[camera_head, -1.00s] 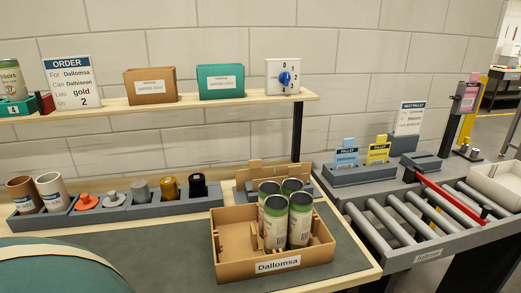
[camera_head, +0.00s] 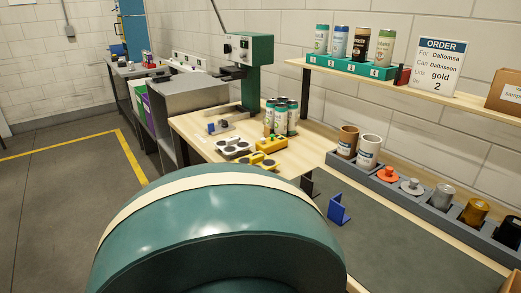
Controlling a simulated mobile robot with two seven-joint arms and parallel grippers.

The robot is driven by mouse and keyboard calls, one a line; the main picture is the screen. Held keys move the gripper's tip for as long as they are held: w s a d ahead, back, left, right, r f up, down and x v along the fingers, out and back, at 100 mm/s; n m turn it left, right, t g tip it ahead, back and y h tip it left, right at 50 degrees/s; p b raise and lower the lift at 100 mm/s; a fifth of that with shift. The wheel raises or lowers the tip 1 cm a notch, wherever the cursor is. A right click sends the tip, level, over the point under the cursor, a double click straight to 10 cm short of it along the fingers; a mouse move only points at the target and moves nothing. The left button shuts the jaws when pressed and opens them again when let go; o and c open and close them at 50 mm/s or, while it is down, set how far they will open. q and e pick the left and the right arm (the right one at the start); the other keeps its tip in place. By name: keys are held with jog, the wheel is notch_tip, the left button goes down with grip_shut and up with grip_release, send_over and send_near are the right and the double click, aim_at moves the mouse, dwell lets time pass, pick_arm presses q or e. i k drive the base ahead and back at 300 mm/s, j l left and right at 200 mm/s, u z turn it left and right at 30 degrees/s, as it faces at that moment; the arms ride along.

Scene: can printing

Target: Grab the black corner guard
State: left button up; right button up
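A small dark upright piece (camera_head: 309,184), which looks like the black corner guard, stands near the far left end of the grey mat. It is small in the picture and its lower part is hard to make out. A blue L-shaped corner guard (camera_head: 338,211) stands on the mat, to the right of and nearer than the dark piece. Neither of my grippers is in view.
The grey mat (camera_head: 400,245) is mostly bare. A grey rack (camera_head: 405,192) with cups and coloured lids runs behind it. Left of the mat, a wooden table holds several cans (camera_head: 292,118), yellow fixtures (camera_head: 270,145) and a green machine (camera_head: 252,65). An order sign (camera_head: 437,67) stands on the shelf.

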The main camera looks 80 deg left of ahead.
aim_at(307, 185)
jog(key=u, duration=2.1)
jog(key=z, duration=0.6)
jog(key=j+z, duration=1.05)
jog(key=j, duration=0.25)
jog(key=k+j+z, duration=0.1)
jog(key=j, duration=0.25)
jog(key=k+j+z, duration=0.1)
jog(key=j, duration=0.25)
